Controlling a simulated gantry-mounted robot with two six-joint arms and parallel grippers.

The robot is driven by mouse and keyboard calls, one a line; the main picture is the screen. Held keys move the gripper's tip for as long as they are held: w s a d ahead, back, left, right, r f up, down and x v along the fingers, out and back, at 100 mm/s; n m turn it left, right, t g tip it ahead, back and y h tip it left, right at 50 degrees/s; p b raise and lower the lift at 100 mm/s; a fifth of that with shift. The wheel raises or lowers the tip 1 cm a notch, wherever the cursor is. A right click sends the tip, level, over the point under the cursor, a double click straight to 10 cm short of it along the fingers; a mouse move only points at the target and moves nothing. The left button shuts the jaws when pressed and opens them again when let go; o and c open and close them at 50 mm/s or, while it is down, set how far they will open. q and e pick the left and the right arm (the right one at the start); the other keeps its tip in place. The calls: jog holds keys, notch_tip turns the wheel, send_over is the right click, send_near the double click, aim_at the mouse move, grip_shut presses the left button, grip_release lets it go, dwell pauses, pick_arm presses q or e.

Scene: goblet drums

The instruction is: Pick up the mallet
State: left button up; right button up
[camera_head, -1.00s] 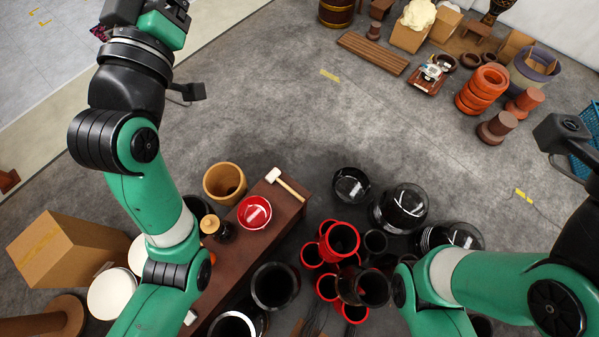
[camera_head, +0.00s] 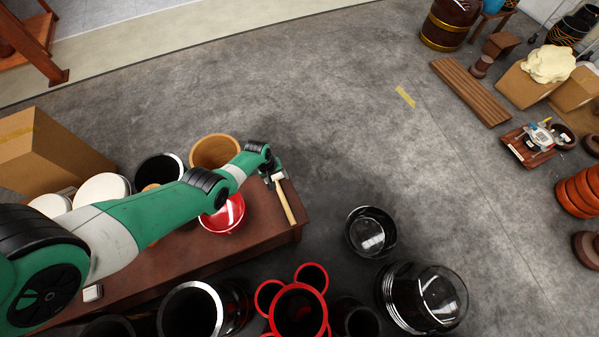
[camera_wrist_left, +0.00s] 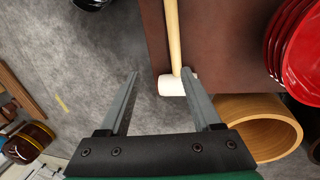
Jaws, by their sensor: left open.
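The mallet (camera_head: 286,204) lies on the brown wooden table (camera_head: 255,251) near its right end, with a pale wooden handle and a white head. My left gripper (camera_head: 271,176) is at the mallet's head end, over the table's back edge. In the left wrist view the gripper (camera_wrist_left: 160,73) is open, with nothing held between its fingers. The mallet handle (camera_wrist_left: 174,38) runs up from the white head (camera_wrist_left: 174,86). The right finger overlaps part of the head, and the left finger is over the floor. I cannot tell whether they touch. My right gripper is out of view.
A red bowl (camera_head: 226,214) stands on the table left of the mallet, partly behind my left arm. A tan wooden drum shell (camera_head: 214,150) stands behind the table. Black glossy vessels (camera_head: 371,232) and red-rimmed cylinders (camera_head: 298,310) stand right and front. Open floor lies beyond.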

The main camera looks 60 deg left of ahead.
pick_arm(q)
jog(key=s+a+f, duration=0.2)
jog(key=s+f, duration=0.1)
jog(key=b, duration=0.7)
send_over(280, 191)
jog(key=s+a, duration=0.1)
jog(key=s, duration=0.1)
jog(key=shift+n, duration=0.3)
jog(key=x, duration=0.2)
jog(key=s+x, duration=0.1)
jog(key=x, duration=0.2)
jog(key=shift+a+f, duration=0.15)
jog(key=shift+f, duration=0.3)
jog(key=shift+w+f+b, duration=0.2)
jog(key=shift+f+b, duration=0.1)
jog(key=shift+b, duration=0.1)
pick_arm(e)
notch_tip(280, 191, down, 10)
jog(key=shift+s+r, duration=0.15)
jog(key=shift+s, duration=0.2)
